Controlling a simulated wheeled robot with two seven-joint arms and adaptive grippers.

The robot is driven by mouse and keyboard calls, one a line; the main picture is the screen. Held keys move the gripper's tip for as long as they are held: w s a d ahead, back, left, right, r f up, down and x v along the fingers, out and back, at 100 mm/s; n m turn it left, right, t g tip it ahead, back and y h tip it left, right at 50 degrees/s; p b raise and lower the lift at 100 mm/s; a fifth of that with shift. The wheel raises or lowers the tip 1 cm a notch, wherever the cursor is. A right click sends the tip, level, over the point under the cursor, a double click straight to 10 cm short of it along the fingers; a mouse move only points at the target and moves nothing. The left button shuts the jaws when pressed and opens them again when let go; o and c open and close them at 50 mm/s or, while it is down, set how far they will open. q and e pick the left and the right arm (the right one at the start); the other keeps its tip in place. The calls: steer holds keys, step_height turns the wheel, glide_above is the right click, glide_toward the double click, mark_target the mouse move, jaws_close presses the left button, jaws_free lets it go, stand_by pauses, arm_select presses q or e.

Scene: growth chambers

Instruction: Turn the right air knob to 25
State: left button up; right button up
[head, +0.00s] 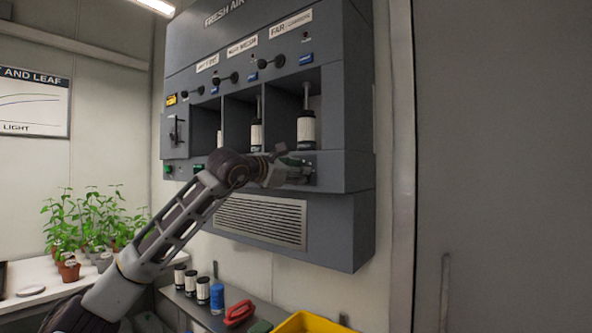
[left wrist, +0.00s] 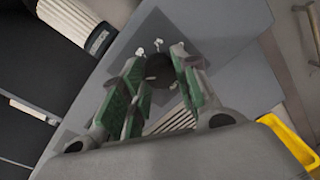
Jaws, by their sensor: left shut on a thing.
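My left gripper (head: 292,168) reaches up to the lower front band of the grey air unit (head: 350,110), under its rightmost bay. In the left wrist view its green-padded fingers (left wrist: 160,82) are shut on the right air knob (left wrist: 159,66), a dark round piece on the grey panel. Small white marks stand around the knob; no numbers can be read, so its setting cannot be told. In the head view the gripper hides most of the knob. My right gripper is not in view.
White ribbed cartridges (head: 306,128) stand in the bays just above my gripper. A vent grille (head: 262,220) lies below. A shelf underneath holds several canisters, a blue canister (head: 217,297), a red object (head: 239,312) and a yellow bin (head: 312,323). Potted plants (head: 69,268) stand left.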

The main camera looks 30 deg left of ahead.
arm_select(q)
steer(key=shift+m, duration=0.3)
steer(key=o, duration=1)
steer(key=shift+s, duration=0.15)
steer(key=s+a, duration=0.1)
steer(key=s, duration=1)
steer(key=shift+s+a+r, duration=0.2)
steer(key=shift+s, duration=0.1)
stand_by(0.3)
stand_by(0.8)
